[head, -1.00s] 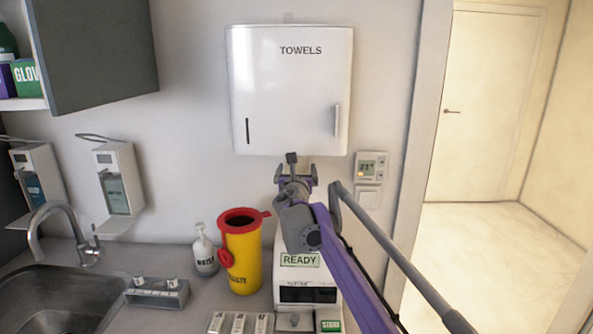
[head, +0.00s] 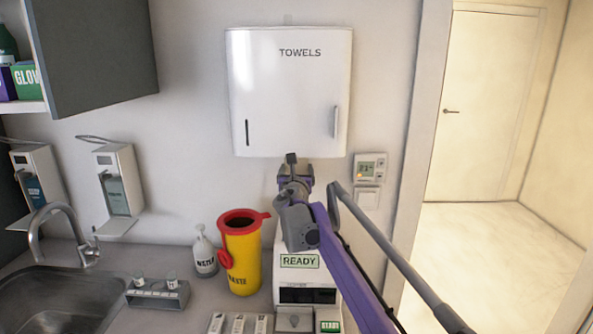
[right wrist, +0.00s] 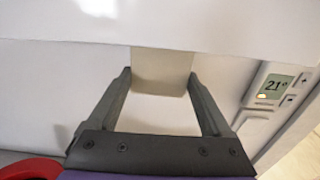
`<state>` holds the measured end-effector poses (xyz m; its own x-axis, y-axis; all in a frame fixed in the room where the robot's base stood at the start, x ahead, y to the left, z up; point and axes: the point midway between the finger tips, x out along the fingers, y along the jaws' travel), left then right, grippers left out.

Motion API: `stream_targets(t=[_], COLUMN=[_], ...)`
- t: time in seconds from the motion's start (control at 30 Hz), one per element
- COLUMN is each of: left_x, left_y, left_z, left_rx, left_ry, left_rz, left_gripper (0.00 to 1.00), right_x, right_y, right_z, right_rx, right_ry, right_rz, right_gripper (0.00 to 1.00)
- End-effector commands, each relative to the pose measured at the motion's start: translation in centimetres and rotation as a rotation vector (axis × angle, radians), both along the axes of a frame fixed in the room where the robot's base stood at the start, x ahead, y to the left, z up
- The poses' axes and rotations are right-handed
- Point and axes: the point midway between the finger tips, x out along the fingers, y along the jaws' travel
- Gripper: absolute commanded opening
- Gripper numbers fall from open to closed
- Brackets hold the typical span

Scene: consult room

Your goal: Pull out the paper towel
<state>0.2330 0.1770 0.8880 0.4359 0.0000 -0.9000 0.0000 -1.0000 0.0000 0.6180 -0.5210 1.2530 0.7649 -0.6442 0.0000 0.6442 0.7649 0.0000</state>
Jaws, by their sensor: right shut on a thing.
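The white dispenser marked TOWELS (head: 290,95) hangs on the wall in the middle of the head view. In the right wrist view a pale paper towel (right wrist: 160,68) hangs from the underside of the dispenser (right wrist: 200,25). In the head view my right gripper (head: 298,168) and wrist hide the towel. My left gripper is not in view.
A thermostat (head: 370,166) is on the wall right of my gripper. Below are a yellow waste bin (head: 243,258), a machine marked READY (head: 300,262) and a white bottle (head: 204,254). A sink (head: 50,300) is at left, a doorway at right.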

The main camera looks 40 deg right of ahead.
Motion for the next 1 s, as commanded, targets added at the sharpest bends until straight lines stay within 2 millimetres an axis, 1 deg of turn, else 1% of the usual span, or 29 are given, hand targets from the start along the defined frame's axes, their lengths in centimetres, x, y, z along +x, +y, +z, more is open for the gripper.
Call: stream_targets(t=[1.0], left_x=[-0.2], left_y=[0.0], left_z=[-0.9], left_rx=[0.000], left_ry=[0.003], left_rz=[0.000], left_gripper=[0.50], right_x=[0.0], right_y=[0.0], right_z=[-2.9], right_rx=[0.000], right_ry=[0.000], right_rz=[0.000], right_gripper=[0.48])
